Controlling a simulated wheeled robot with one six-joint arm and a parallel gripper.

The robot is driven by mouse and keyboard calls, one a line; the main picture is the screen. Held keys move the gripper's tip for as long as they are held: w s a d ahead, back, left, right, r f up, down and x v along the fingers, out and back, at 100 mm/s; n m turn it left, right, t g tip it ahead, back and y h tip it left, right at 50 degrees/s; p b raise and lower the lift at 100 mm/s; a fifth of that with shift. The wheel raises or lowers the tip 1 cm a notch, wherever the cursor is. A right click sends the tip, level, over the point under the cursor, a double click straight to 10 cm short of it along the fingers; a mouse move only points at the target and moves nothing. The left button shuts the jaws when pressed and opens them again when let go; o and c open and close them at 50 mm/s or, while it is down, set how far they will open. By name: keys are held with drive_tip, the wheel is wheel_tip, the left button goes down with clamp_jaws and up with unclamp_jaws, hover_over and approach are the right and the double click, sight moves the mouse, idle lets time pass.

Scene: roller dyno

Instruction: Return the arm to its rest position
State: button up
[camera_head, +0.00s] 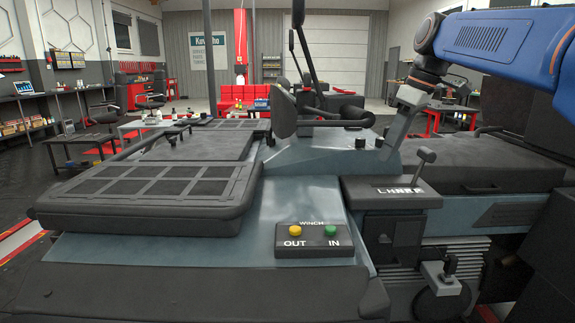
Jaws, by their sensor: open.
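My blue arm (490,42) reaches in from the upper right edge. Its dark wrist (428,66) hangs down at the arm's left end. My gripper (411,92) is below the wrist, at the top of a slanting grey post on the vehicle, and is open. The fingers are small and hard to tell from the grey post behind them, so I cannot tell whether they touch it. I see nothing held.
A grey-blue vehicle fills the foreground. It has a winch box (312,240) with yellow and green buttons, and a gear lever (424,158) right of centre. A dark seat-like pad (485,160) lies at right.

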drive_tip(key=s+d+f+m+t+h, duration=0.1)
drive_tip(key=s+f+m, duration=0.4)
drive_tip(key=s+f, duration=0.9)
drive_tip(key=s+d+f+m+t+h, duration=0.1)
drive_tip(key=s+f+m, duration=0.4)
drive_tip(key=s+f, duration=0.9)
drive_tip(key=shift+d+f+t+h, duration=0.4)
drive_tip(key=shift+d+f, duration=0.45)
drive_tip(key=shift+r, duration=0.1)
